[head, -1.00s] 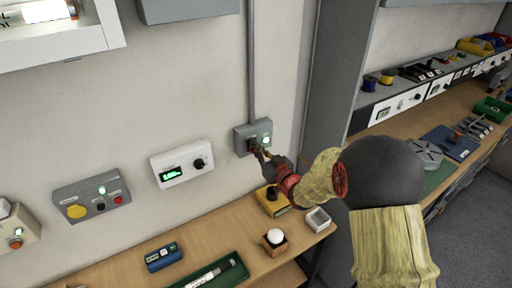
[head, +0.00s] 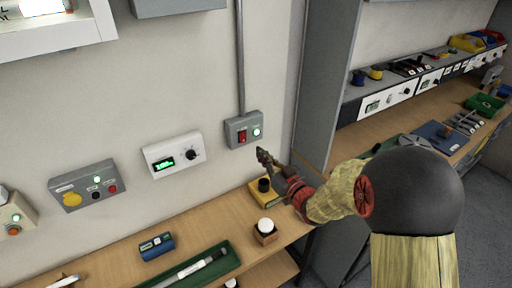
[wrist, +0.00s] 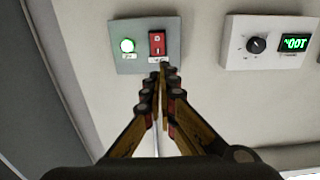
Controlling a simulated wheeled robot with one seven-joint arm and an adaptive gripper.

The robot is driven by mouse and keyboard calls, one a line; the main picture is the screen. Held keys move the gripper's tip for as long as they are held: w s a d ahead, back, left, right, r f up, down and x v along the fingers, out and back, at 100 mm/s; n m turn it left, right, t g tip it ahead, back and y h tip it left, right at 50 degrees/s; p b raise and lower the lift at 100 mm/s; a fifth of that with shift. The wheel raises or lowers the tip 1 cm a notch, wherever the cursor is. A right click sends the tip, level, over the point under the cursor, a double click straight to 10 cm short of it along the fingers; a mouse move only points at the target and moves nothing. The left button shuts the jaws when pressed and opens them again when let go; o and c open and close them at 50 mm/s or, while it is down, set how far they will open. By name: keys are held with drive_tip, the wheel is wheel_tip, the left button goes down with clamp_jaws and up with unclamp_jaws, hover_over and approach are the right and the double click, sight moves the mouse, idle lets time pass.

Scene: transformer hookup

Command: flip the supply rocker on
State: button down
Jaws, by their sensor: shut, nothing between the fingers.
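The supply rocker (head: 242,136) is a red switch on a grey wall box (head: 233,129), with a lit green-white lamp (head: 257,132) beside it. In the wrist view the red rocker (wrist: 157,43) sits just beyond my fingertips, with the lit lamp (wrist: 127,45) to its left. My gripper (head: 264,155) is shut and empty, in front of and a little below the box in the head view. In the wrist view my gripper (wrist: 163,70) has its tips together just under the rocker, covering part of the label. A gap to the rocker shows in the head view.
A white meter box (head: 174,153) with a lit green display and a knob is on the wall to the left. A grey box (head: 87,185) with buttons is farther left. The bench below holds a yellow block (head: 266,196), a white-topped item (head: 265,228) and a green tray (head: 222,262).

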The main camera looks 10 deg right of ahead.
drive_tip(key=shift+v, duration=1.15)
